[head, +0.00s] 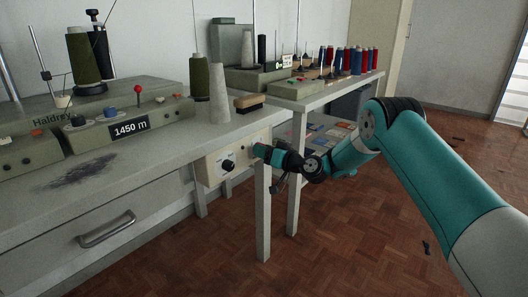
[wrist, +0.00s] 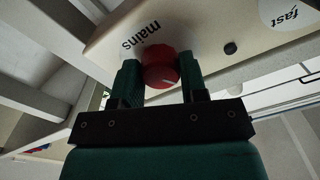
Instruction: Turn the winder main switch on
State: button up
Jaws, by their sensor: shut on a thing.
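The winder main switch is a red round knob (wrist: 158,68) beside the word "mains" on a cream panel (wrist: 215,35) in the wrist view. A pale pointer line shows on the knob's face, lying roughly across the picture. My gripper (wrist: 159,74) has one finger on each side of the knob and is shut on it. In the head view my gripper (head: 258,151) is at the right end of the cream control box (head: 212,173) under the table edge, and it hides the red knob.
A black dial (head: 228,165) sits on the same box, left of my gripper. Table legs (head: 263,215) stand just below and behind. Thread cones, a brush (head: 250,101) and winder units stand on the tables above. The wooden floor at right is mostly clear.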

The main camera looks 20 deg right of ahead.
jog(key=shift+m+p, duration=1.7)
jog(key=shift+m, duration=5.8)
jog(key=o, duration=0.9)
jog(key=shift+r, duration=0.1)
